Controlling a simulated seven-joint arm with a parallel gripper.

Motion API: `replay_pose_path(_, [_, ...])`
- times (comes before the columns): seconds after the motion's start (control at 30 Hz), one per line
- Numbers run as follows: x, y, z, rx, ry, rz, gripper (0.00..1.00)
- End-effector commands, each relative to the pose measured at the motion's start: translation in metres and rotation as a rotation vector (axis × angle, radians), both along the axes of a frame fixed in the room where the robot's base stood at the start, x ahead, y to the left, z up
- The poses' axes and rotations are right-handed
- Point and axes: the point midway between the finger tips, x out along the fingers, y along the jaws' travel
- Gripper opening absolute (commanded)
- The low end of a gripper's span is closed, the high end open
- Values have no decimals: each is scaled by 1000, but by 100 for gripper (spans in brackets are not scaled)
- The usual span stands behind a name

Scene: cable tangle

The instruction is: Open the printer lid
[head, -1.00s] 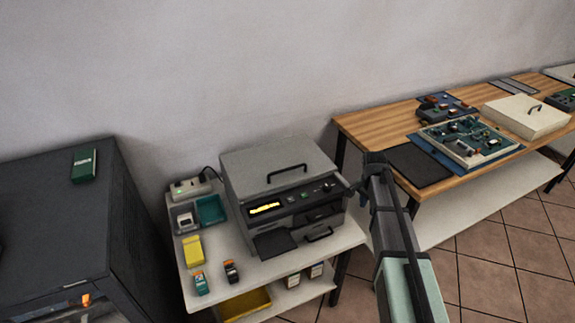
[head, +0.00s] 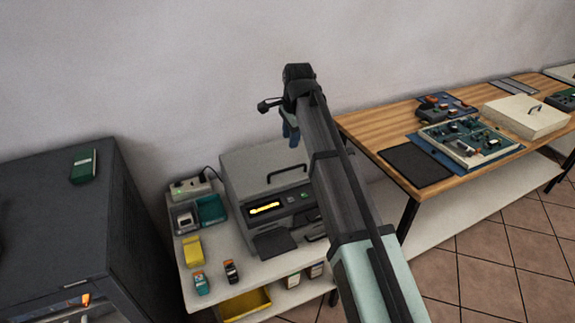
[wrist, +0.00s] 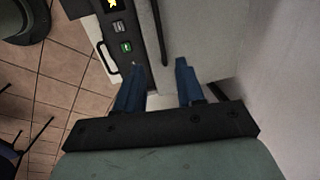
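The grey printer (head: 273,219) stands on the white bench against the wall. Its lid (head: 245,168) lies shut, with a dark bar handle (head: 287,170) on top. In the wrist view, the lid (wrist: 190,30) and its handle (wrist: 158,35) lie beyond the fingers, beside the button panel (wrist: 119,35). My gripper (head: 291,135) is above the right part of the printer, its blue fingers pointing down. In the wrist view my gripper (wrist: 158,80) is open, with a clear gap and nothing between the fingers. My arm hides the printer's right side.
A power strip (head: 190,188), trays and small cartridges (head: 201,283) crowd the bench (head: 240,271) left of the printer. A wooden table (head: 372,126) with circuit boards stands to the right. A dark cabinet (head: 60,225) stands at the left. The wall rises close behind.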

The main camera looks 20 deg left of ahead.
Motion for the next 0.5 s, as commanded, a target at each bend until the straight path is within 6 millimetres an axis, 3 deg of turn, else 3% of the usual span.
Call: replay_pose_path(0.5, [11, 9, -75, -1, 1, 0, 38])
